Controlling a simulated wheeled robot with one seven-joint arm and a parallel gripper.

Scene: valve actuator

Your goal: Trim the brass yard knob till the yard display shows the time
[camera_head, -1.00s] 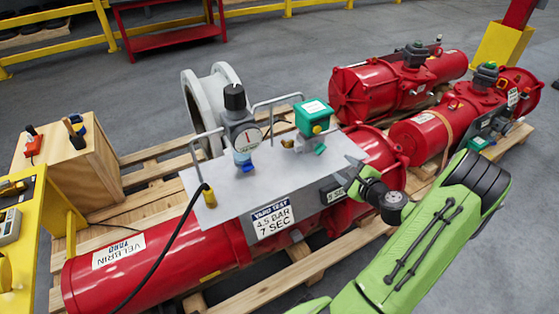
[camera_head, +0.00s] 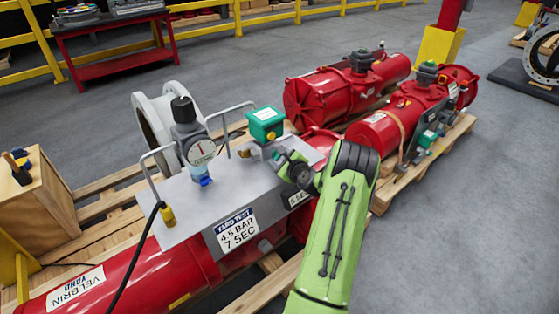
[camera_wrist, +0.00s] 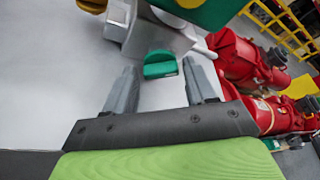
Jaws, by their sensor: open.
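The brass knob (camera_head: 245,153) sits at the left end of a small grey valve block, beneath a green box (camera_head: 264,123) on the grey plate. In the wrist view, the brass knob (camera_wrist: 92,5) is at the top edge, left of my fingers. My gripper (camera_head: 283,160) is open at the block's right side. In the wrist view, a green knob (camera_wrist: 160,68) shows between my open fingertips (camera_wrist: 163,78); contact is unclear. The dark display (camera_head: 298,198) is partly covered by my arm and seems to read "5 SEC". A sign (camera_head: 237,230) reads "YARD TEST 4.5 BAR 7 SEC".
A gauge (camera_head: 201,152) with a black-topped regulator (camera_head: 183,110) stands left on the plate. Metal handles (camera_head: 232,112) rise from the plate. A black cable leaves a yellow plug (camera_head: 167,213). More red actuators (camera_head: 335,95) lie behind. Open floor is at right.

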